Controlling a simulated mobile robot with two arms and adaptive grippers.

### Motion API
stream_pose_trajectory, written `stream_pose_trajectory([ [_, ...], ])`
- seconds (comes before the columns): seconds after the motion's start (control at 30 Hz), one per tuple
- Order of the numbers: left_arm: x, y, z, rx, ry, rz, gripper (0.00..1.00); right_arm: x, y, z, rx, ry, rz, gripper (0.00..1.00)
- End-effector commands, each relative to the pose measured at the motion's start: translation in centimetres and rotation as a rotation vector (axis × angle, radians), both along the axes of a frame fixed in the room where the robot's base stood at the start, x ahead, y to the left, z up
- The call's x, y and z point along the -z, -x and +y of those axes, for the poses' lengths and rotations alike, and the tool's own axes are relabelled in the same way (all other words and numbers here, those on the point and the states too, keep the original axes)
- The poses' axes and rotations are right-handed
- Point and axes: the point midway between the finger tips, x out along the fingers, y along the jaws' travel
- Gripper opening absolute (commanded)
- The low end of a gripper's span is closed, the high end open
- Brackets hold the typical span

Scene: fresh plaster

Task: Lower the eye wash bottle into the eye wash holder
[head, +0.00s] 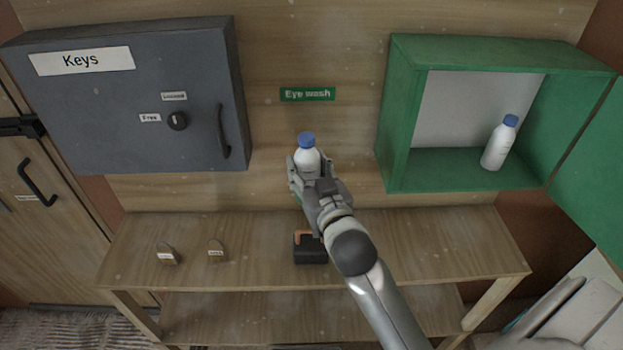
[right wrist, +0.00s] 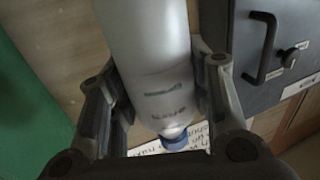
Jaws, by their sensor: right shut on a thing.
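The eye wash bottle (head: 307,160) is white with a blue cap and stands roughly upright in front of the wooden wall, below the green "Eye wash" sign (head: 308,94). My right gripper (head: 308,185) is shut on it, above the shelf. In the right wrist view the bottle (right wrist: 152,70) lies between both fingers, with faint green print on its side. A sliver of green shows just left of my right gripper in the head view. I cannot tell whether it belongs to the eye wash holder, which is otherwise hidden. My left gripper is out of view.
An open green cabinet (head: 400,110) at right holds a second white bottle (head: 496,148). A grey key cabinet (head: 130,110) hangs at left. Two padlocks (head: 168,254) and a black object with an orange part (head: 310,250) are on the wooden shelf (head: 420,245).

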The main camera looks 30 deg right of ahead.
Motion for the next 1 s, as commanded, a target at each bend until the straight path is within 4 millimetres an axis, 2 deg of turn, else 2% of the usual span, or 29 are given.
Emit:
stream_pose_trajectory([
  [0.03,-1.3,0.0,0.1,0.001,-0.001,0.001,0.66,-2.5,-1.1,-0.6,0.014,0.0,-0.01,0.14],
  [0.1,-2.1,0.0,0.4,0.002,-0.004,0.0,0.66,-4.2,-2.3,-1.4,0.032,-0.002,-0.011,0.14],
  [0.23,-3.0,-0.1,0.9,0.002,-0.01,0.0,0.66,-6.7,-3.8,-2.6,0.06,-0.008,-0.012,0.14],
  [0.4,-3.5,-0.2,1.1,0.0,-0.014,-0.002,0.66,-8.2,-4.8,-3.5,0.081,-0.013,-0.01,0.14],
  [0.67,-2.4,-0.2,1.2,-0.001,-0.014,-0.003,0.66,-7.2,-4.9,-3.6,0.084,-0.015,-0.01,0.14],
  [1.0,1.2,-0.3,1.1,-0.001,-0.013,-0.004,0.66,-3.5,-4.9,-3.6,0.083,-0.014,-0.01,0.14],
])
